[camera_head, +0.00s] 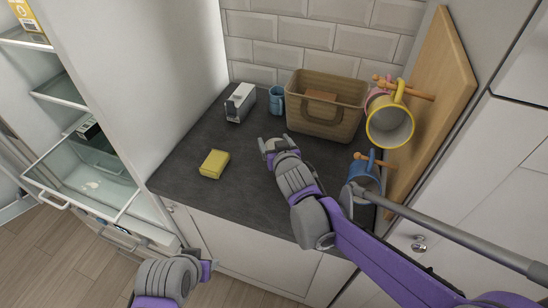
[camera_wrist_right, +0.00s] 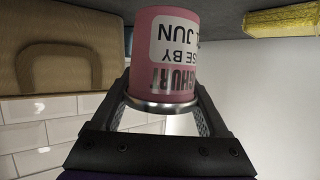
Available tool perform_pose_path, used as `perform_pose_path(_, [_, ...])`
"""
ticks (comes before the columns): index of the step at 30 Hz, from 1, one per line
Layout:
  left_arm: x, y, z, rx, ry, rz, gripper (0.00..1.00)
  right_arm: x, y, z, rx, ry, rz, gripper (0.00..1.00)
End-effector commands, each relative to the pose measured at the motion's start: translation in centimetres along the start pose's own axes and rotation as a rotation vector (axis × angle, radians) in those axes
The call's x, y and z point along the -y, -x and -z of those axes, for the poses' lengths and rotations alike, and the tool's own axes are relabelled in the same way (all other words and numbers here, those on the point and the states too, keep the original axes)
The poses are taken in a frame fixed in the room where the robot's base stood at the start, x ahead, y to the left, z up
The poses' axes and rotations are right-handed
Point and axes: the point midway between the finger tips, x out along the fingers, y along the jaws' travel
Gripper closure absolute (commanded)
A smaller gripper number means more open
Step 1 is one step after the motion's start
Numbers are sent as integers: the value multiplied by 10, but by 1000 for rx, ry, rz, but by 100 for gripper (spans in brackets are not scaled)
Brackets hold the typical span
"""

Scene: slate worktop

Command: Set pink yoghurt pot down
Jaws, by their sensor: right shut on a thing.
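The pink yoghurt pot (camera_wrist_right: 165,55) is between the fingers of my right gripper (camera_wrist_right: 165,115) in the right wrist view. Its dark lettering appears upside down, and its silver rim is at the fingers. My right gripper is shut on it. The pot's far end is towards the slate worktop (camera_wrist_right: 225,60); I cannot tell whether they touch. In the head view my right gripper (camera_head: 270,146) is over the middle of the worktop (camera_head: 246,187), and the pot is hidden. My left gripper (camera_head: 210,271) is low, in front of the cabinet; its finger opening is unclear.
A brown basket (camera_head: 325,123) stands at the back, beside a blue mug (camera_head: 276,100) and a black-and-white box (camera_head: 240,102). A yellow sponge (camera_head: 214,164) lies left. Yellow (camera_head: 390,127) and blue (camera_head: 365,175) mugs are at the wooden peg board (camera_head: 436,95). Worktop between sponge and gripper is clear.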

Motion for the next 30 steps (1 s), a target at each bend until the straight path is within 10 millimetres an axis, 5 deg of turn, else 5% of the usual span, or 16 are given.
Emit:
perform_pose_path(12, [0, -6, -6, 5, 0, 0, 50, 0, -18, -47, 0, -1, 0, 88])
perform_pose_path(24, [0, -9, -8, 6, 0, 0, 50, 0, -19, -52, 0, -1, 0, 88])
perform_pose_path(25, [0, -8, -8, 6, 0, 0, 50, 0, -19, -52, 0, -1, 0, 19])
perform_pose_path(28, [0, -8, -7, 6, 0, 0, 50, 0, -19, -52, 0, -1, 0, 1])
perform_pose_path(30, [0, -8, -7, 6, 0, 0, 50, 0, -19, -52, 0, -1, 0, 0])
